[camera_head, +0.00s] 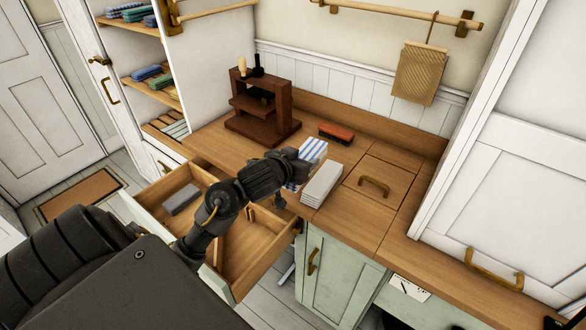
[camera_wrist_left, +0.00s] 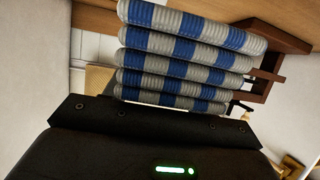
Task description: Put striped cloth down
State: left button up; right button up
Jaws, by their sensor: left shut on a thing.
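The striped cloth (camera_head: 314,149) is folded, with blue and pale stripes. In the head view it shows at the end of my left arm, over the wooden counter, partly hidden by the gripper. My left gripper (camera_head: 298,168) is shut on it. In the left wrist view the cloth (camera_wrist_left: 185,55) fills the upper middle as several stacked folds, right against the dark gripper body (camera_wrist_left: 155,125). I cannot tell whether its underside touches the counter. My right gripper is in neither view.
A pale folded cloth (camera_head: 322,184) lies on the counter just right of the gripper. A reddish-brown brush (camera_head: 336,132) and a dark wooden press (camera_head: 265,125) stand behind. An open drawer (camera_head: 262,262) below holds a grey block-like item (camera_head: 182,199). A handled counter panel (camera_head: 390,177) is at right.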

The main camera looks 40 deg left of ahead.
pick_arm(q)
jog(key=w+a+f, duration=0.2)
jog(key=a, duration=0.1)
jog(key=w+a+f, duration=0.6)
jog(key=shift+w+a+f, duration=0.1)
jog(key=shift+a+f, duration=0.1)
jog(key=shift+a, duration=0.2)
jog(key=shift+w+a+f, duration=0.2)
jog(key=shift+a+f, duration=0.05)
jog(key=shift+f, duration=0.15)
jog(key=f, duration=0.1)
jog(key=p, duration=0.1)
jog(key=f+p, duration=0.1)
jog(key=shift+w+a+f, duration=0.2)
jog(key=shift+a+f, duration=0.05)
jog(key=shift+f, duration=0.35)
jog(key=shift+f, duration=0.1)
